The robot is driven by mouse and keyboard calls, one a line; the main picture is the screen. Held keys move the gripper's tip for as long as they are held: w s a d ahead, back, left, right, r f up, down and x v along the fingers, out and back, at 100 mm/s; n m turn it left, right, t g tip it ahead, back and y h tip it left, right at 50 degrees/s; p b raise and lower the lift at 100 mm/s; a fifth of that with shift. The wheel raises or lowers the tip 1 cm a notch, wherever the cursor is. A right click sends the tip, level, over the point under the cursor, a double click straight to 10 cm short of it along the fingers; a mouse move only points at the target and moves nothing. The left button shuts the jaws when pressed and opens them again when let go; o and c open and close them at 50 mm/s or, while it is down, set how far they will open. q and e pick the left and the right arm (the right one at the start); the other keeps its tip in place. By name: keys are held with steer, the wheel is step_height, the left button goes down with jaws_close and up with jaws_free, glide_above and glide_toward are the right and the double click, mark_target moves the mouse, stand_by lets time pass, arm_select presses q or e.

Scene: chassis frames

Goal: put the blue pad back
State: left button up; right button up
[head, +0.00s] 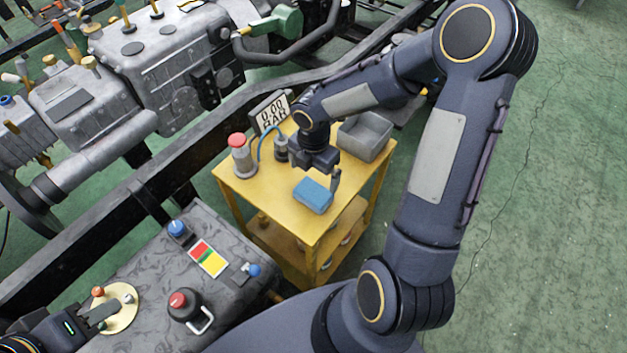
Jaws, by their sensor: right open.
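The blue pad (313,195) lies on the top of the yellow cart (265,205), close to its front edge. My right gripper (320,176) is open just above and behind the pad. One finger points down by the pad's right back corner; the other finger is hard to make out. I cannot tell whether the gripper touches the pad. My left gripper (98,316) is at the lower left, over a gold disc (120,308) on the grey patterned surface. Whether its jaws are open is unclear.
On the cart stand a grey open bin (365,135), a red-topped cylinder (243,158), a gauge with a blue hose (281,148) and a display sign (270,112). A dark chassis rail (175,182) runs behind. The grey surface holds a red-knobbed item (187,305) and a coloured card (209,258).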

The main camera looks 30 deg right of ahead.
steer(key=s+r+m+t, duration=0.2)
steer(key=s+r+m, duration=0.6)
steer(key=r+m, duration=0.3)
steer(key=s+a+r+m+t+y, duration=0.3)
steer(key=s+m, duration=0.6)
steer(key=m, duration=0.4)
step_height(320, 180, up, 3)
steer(key=shift+a+f+t+y, duration=0.1)
steer(key=shift+a+t+y, duration=0.25)
steer(key=shift+a, duration=0.3)
steer(key=shift+w, duration=0.1)
